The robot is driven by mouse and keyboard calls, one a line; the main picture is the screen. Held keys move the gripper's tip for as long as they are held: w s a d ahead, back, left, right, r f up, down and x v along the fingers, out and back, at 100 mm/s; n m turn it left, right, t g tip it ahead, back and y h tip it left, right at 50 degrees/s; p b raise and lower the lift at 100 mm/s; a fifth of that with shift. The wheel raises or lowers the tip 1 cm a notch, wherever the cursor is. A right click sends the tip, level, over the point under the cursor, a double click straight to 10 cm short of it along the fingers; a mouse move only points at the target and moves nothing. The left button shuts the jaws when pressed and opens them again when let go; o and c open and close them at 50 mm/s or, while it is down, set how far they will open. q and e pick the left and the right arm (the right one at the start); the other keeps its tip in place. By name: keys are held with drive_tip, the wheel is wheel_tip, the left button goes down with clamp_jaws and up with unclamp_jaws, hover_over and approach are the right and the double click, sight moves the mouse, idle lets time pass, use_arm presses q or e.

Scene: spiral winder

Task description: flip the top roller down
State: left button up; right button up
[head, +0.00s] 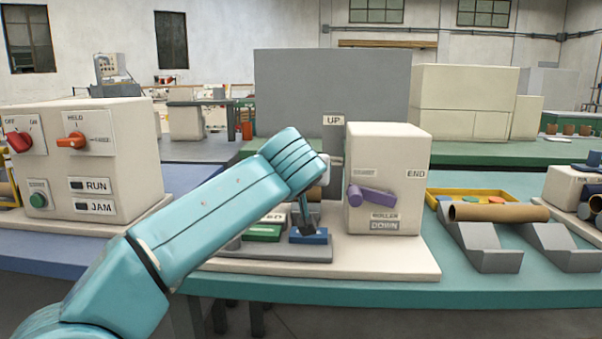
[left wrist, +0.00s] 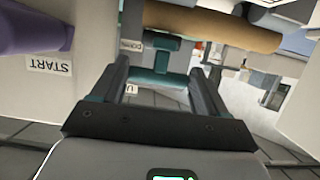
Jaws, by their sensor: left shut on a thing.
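The winder's cream block (head: 388,150) carries a purple lever (head: 371,195), with ROLLER DOWN and END labels. A grey post (head: 333,150) behind it is marked UP. My left gripper (head: 306,226) reaches down left of this block, just over a blue block (head: 318,238). In the left wrist view its two dark fingers (left wrist: 160,70) stand either side of a teal handle-like bar (left wrist: 155,80), and it is shut on it. The brown roll (left wrist: 210,27) lies just beyond the fingers; my arm mostly hides it in the head view. My right gripper is out of view.
A control box (head: 95,155) with red and orange knobs stands at the left. A brown tube (head: 498,212) rests on grey cradles at the right, by a yellow tray (head: 436,198). A green block (head: 262,233) sits left of the blue one. A purple lever (left wrist: 30,30) borders the wrist view.

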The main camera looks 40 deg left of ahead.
use_arm(q)
drive_tip(key=shift+f, duration=0.6)
drive_tip(key=o, duration=1.5)
drive_tip(key=shift+w, duration=0.15)
drive_tip(key=shift+r, duration=0.2)
